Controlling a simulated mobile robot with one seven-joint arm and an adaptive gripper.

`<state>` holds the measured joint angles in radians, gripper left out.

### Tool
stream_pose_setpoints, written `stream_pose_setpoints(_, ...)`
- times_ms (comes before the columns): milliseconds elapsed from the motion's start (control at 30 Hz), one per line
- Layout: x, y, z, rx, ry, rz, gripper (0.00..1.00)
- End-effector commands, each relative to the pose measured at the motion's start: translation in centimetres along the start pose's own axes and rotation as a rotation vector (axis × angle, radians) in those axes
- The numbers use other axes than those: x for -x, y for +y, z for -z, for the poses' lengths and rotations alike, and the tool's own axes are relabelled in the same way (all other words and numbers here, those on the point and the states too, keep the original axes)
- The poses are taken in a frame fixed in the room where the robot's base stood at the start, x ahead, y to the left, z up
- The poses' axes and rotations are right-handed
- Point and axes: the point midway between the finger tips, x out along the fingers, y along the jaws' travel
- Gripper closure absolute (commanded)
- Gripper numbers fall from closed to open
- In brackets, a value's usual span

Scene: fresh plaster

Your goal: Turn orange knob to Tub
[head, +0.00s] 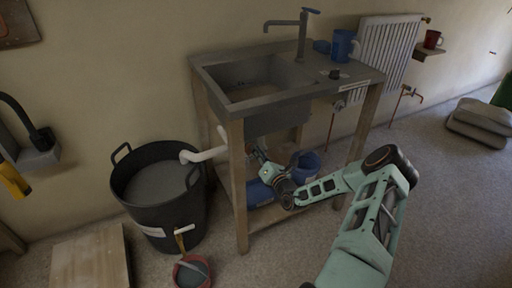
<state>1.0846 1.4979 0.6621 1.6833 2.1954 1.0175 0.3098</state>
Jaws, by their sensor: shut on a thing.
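My gripper (259,155) reaches under the sink, behind the front leg of the wooden stand, near the drain. It is shut on what seems to be the orange knob, which is mostly hidden by the fingers and too small to read. The knob's pointing direction and any label cannot be made out. A white drain pipe (205,154) runs from under the sink to the left and ends over the rim of the black tub (158,217). The tub holds grey contents and stands left of the stand.
The stone sink (215,75) sits on the stand, with a tap (302,40) behind it. Blue buckets (309,163) stand on the lower shelf by my arm. A red bucket (181,272) is below the tub's spout.

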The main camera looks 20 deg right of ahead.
Motion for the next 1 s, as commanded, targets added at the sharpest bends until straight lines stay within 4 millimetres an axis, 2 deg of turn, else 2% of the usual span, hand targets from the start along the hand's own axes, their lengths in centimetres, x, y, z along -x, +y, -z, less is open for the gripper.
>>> stream_pose_setpoints(600, 0.1, -1.1, 0.3, -0.578, -0.001, 0.001, 1.0)
stream_pose_setpoints(1000, 0.1, -1.4, 0.7, -0.826, 0.001, 0.001, 1.0)
